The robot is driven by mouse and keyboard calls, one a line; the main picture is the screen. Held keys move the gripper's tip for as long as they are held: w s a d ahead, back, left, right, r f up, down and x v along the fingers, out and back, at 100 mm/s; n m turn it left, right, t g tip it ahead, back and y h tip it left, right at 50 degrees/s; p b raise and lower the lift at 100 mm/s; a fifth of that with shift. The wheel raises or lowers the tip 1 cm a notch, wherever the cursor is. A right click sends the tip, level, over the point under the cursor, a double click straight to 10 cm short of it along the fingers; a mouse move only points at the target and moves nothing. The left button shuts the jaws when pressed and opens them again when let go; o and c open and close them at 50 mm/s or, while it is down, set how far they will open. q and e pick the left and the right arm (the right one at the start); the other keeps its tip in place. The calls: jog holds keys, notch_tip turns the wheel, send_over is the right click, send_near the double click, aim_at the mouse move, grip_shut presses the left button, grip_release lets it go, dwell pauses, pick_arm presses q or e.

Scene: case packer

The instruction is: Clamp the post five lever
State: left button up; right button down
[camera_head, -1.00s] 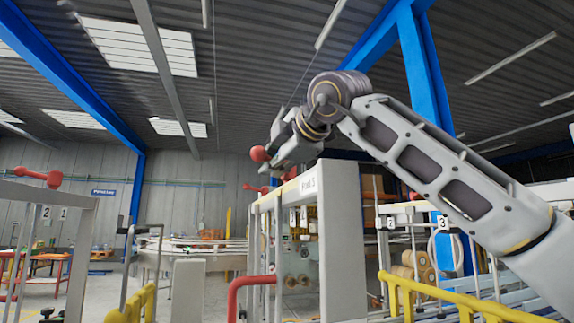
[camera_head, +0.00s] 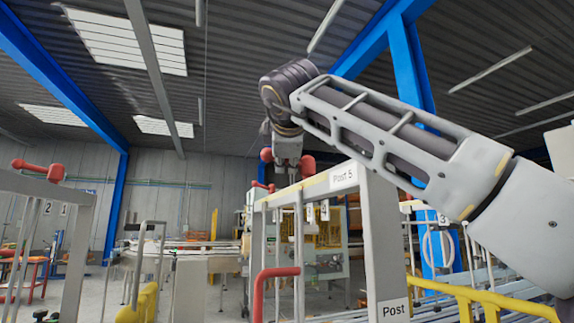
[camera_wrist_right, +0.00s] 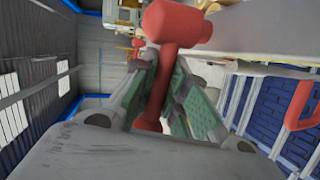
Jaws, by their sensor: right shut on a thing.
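The post five lever is red with a thick rounded head (camera_wrist_right: 178,24) and a thinner shaft. In the head view its red end (camera_head: 307,165) shows just right of my right gripper (camera_head: 287,165), above the frame labelled "Post 5" (camera_head: 343,178). Another red part (camera_head: 266,155) shows left of the gripper. In the wrist view my right gripper (camera_wrist_right: 163,92) has its green-padded fingers on both sides of the lever shaft, shut on it. The lower shaft is partly hidden by the gripper. My left gripper is not in view.
A second red lever (camera_head: 262,186) sits lower behind the post. A left frame (camera_head: 75,240) carries another red lever (camera_head: 38,170). A red bent handle (camera_head: 272,278) and yellow rails (camera_head: 480,297) stand in front. A conveyor (camera_head: 200,243) lies behind.

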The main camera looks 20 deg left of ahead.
jog(key=shift+w+a+f+m+h, duration=0.15)
jog(key=shift+a+m+h, duration=0.1)
jog(key=shift+m+h, duration=0.2)
jog(key=shift+w+h, duration=0.1)
jog(key=shift+h, duration=0.15)
jog(key=c, duration=1.4)
grip_release()
jog(key=shift+d+r, duration=0.1)
jog(key=shift+r, duration=0.1)
jog(key=shift+f+v, duration=0.15)
jog(key=shift+v, duration=2.85)
jog(key=shift+f+v, duration=0.1)
jog(key=shift+v, duration=2.85)
